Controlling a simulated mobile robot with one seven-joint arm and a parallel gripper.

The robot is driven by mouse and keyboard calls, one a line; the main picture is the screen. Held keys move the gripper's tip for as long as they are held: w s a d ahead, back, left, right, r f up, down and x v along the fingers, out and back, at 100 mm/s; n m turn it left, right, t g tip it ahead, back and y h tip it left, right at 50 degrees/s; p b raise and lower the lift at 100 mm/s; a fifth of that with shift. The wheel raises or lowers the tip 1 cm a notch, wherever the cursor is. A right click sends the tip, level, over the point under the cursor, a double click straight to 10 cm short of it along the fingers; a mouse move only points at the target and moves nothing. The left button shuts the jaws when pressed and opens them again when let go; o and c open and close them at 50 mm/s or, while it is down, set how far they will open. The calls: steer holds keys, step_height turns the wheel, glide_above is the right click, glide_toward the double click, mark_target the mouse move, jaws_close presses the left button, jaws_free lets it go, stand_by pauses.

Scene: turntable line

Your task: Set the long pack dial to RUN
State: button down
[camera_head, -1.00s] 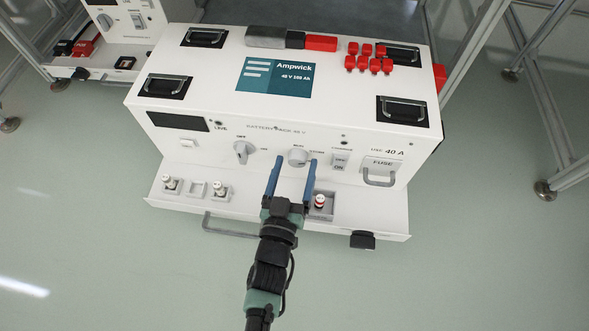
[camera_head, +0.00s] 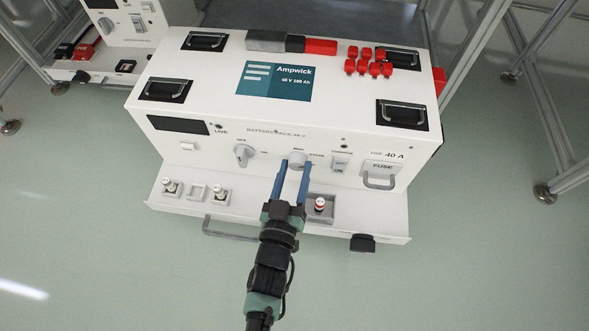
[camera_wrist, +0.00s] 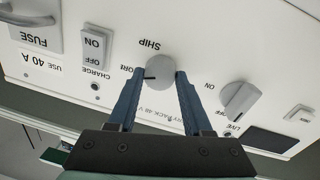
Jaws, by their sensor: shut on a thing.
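The white Ampwick battery pack (camera_head: 225,120) stands in the middle of the head view. Its round grey dial (camera_head: 298,158) has RUN printed above and STORE to the right. In the upside-down wrist view the dial (camera_wrist: 160,72) shows a dark mark pointing left, toward a partly hidden label ending in "ORE"; SHIP is also legible. My gripper (camera_head: 296,163) is shut on this dial, one blue finger on each side. The fingers also show around it in the wrist view (camera_wrist: 161,74). The RUN label is hidden in the wrist view.
An OFF/ON knob (camera_head: 243,154) is left of the dial. A CHARGE switch (camera_head: 340,165) and a FUSE handle (camera_head: 380,180) are to its right. The front ledge (camera_head: 275,222) carries terminals. A second white unit (camera_head: 122,45) stands behind at the left.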

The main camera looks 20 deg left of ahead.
steer(key=n, duration=0.3)
steer(key=shift+f+p, duration=0.1)
steer(key=shift+p, duration=0.3)
steer(key=n, duration=0.4)
steer(key=shift+f+t, duration=0.1)
steer(key=shift+t, duration=0.2)
steer(key=n+b, duration=0.1)
steer(key=n, duration=0.6)
steer(key=shift+d+y, duration=0.1)
steer(key=shift+y, duration=0.3)
steer(key=shift+c, duration=1.6)
jaws_free()
steer(key=shift+s, duration=0.1)
